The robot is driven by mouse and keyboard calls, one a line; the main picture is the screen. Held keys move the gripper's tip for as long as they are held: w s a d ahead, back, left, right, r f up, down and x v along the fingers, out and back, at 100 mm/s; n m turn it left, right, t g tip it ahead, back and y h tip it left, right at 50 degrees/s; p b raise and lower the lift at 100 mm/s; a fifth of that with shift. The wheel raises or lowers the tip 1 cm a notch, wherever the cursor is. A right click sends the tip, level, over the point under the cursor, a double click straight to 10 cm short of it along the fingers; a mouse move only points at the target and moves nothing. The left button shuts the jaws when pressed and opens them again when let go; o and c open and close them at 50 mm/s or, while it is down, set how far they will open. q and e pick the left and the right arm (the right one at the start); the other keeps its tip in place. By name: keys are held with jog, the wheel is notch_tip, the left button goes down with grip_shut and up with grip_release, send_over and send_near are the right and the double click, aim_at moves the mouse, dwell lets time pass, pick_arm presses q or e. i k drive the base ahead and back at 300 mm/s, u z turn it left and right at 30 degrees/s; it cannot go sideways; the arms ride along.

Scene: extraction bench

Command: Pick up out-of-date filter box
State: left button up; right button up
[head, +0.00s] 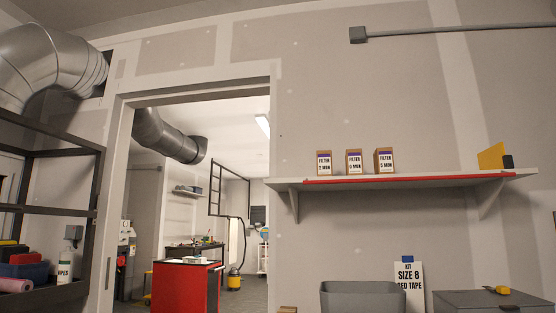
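Each label reads "FILTER" with a number and "MON". The numbers are too small to read surely; the left looks like 2, the middle 6 or 8, the right 5. Neither of my grippers is in view.
The white wall shelf (420,181) has a red front strip and is bare right of the boxes up to a yellow panel (491,156). A doorway opens left.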

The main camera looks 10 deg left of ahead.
aim_at(353, 158)
jog(key=u, duration=0.75)
jog(key=i, duration=1.25)
jog(key=z, duration=0.55)
